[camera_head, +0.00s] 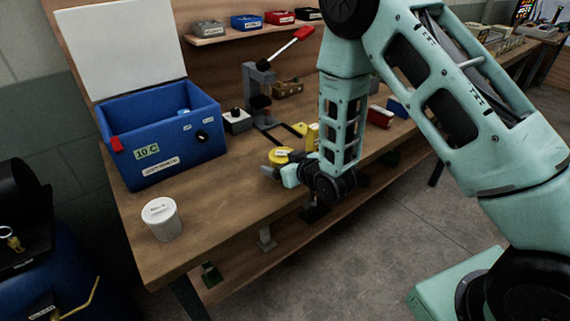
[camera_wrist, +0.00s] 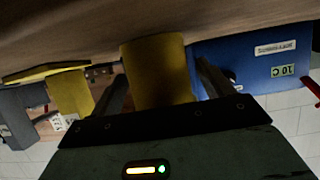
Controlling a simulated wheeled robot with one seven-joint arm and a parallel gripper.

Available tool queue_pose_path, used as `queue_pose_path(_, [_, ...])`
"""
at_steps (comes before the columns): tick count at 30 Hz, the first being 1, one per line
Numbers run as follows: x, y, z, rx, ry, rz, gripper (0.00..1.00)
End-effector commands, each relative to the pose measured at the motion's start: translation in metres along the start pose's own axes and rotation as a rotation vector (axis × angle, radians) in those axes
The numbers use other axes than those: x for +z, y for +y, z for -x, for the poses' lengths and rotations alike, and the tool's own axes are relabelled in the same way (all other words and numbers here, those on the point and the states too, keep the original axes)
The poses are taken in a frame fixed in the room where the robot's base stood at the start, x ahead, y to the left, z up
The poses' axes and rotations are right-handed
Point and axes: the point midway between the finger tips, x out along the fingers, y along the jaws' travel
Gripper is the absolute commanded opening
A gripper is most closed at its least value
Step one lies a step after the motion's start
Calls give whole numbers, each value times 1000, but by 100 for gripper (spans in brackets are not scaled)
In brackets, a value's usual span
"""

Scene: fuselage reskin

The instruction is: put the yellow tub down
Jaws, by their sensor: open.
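The yellow tub (camera_head: 281,153) stands on the wooden bench near its front edge, its round lid up. In the wrist view, which shows the scene upside down, the tub (camera_wrist: 157,76) is between the two dark fingers of my gripper (camera_wrist: 160,88). The fingers are open, one on each side of the tub, with a visible gap at least on the left. In the head view my gripper (camera_head: 273,166) is low at the tub's near side and hides its lower part. The tub's base appears to rest on the wood.
A blue bin (camera_head: 178,145) marked 10 C and a white tub (camera_head: 162,220) stand to the left on the bench. A press with a red-handled lever (camera_head: 262,85) and another yellow object (camera_head: 312,136) are behind. The bench front between the white tub and my gripper is clear.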

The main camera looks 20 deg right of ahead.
Motion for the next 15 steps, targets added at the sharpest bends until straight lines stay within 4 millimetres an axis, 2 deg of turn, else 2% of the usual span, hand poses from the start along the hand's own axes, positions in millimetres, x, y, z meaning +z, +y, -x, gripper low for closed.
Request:
queue_pose_path(5, [-2, 0, 10, 1, 0, 0, 80])
queue_pose_path(12, [0, 0, 61, 2, 0, -1, 80])
queue_pose_path(15, [-8, 0, 87, 0, -7, -2, 80])
